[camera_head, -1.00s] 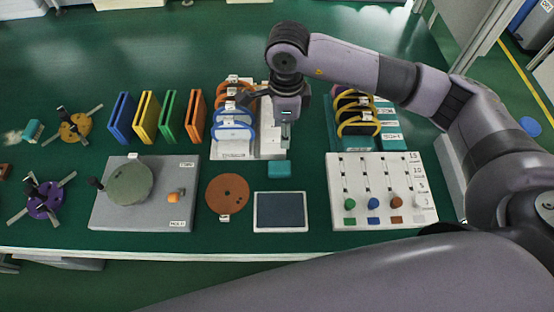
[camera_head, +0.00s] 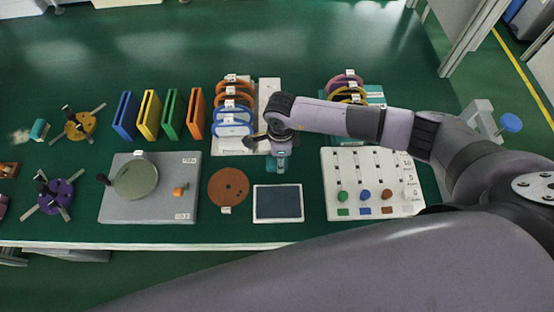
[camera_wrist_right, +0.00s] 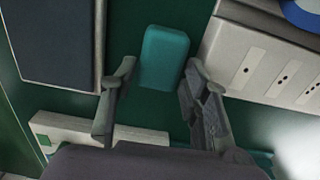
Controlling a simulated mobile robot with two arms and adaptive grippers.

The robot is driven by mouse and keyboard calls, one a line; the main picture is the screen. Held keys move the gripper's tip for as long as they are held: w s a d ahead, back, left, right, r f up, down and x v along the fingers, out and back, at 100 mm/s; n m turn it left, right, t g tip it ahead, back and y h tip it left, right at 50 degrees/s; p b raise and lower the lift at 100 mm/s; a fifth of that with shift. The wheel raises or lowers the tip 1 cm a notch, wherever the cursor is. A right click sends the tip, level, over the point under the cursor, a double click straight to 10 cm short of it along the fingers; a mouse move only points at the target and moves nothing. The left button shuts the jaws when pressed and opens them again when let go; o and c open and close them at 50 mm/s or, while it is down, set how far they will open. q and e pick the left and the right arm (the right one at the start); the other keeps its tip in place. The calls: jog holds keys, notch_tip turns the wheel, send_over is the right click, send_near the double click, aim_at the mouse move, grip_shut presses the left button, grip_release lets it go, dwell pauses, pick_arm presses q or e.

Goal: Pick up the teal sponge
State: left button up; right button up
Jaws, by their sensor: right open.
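The teal sponge (camera_wrist_right: 164,58) is a small rounded block lying on the green table in the right wrist view. In the head view my right gripper (camera_head: 281,166) is over the sponge's place and largely hides it. In the right wrist view my right gripper (camera_wrist_right: 155,90) is open, with one finger on each side of the sponge's near end and gaps between. I cannot tell its exact height above the table. My left gripper does not show.
A dark pad with a pale frame (camera_head: 278,203) lies just in front of the sponge. A white rack with blue and orange rings (camera_head: 233,128) stands behind. A brown disc (camera_head: 228,187) is to the left, a white slider board (camera_head: 372,183) to the right.

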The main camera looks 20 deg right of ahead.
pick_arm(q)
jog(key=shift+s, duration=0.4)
pick_arm(e)
jog(key=shift+f, duration=0.3)
jog(key=shift+c, duration=0.3)
jog(key=c, duration=0.5)
pick_arm(q)
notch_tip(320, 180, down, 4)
jog(key=b, duration=0.4)
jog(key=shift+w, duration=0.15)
pick_arm(e)
notch_tip(320, 180, up, 20)
jog(key=o, duration=0.4)
jog(key=c, duration=0.5)
